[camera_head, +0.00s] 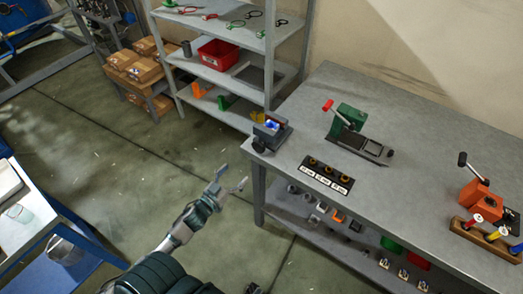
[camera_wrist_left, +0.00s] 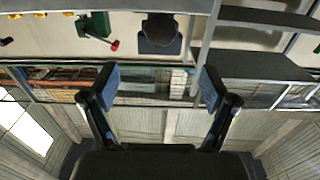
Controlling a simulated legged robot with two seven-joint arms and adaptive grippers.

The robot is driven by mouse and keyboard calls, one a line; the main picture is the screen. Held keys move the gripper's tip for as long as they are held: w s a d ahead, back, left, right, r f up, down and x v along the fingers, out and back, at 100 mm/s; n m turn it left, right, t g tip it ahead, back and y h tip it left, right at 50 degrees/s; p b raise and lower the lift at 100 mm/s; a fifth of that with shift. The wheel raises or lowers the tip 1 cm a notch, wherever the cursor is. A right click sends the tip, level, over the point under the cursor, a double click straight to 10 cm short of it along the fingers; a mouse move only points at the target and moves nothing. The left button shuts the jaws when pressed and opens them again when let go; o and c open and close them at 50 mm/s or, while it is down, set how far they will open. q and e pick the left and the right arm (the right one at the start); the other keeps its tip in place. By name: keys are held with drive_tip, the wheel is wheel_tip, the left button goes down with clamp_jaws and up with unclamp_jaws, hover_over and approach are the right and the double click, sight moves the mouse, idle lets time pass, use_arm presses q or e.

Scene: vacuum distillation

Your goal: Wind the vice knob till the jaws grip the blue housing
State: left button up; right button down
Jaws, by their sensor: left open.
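A small grey vice (camera_head: 281,136) stands at the near left corner of the workbench. The blue housing (camera_head: 271,125) sits at its jaws; I cannot tell whether the jaws touch it. The dark round vice knob (camera_head: 259,145) faces the bench's left edge. In the left wrist view the knob (camera_wrist_left: 161,28) shows as a dark disc at the top middle, in front of the vice body. My left gripper (camera_head: 232,177) is open and empty, off the bench edge, apart from the knob; its spread fingers (camera_wrist_left: 159,82) show in the wrist view. My right gripper is not in view.
A shelf rack (camera_head: 225,76) stands behind.

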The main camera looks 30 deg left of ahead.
sight(257, 149)
use_arm(q)
drive_tip(key=w, duration=1.2)
drive_tip(key=shift+w+d+b, duration=0.35)
drive_tip(key=shift+w+d, duration=0.15)
drive_tip(key=shift+w, duration=0.5)
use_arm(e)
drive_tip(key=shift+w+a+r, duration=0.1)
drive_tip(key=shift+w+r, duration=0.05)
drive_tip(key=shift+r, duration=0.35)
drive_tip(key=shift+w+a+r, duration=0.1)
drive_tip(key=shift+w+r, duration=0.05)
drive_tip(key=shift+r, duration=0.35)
use_arm(q)
drive_tip(key=c, duration=1.1)
drive_tip(key=shift+c, duration=0.2)
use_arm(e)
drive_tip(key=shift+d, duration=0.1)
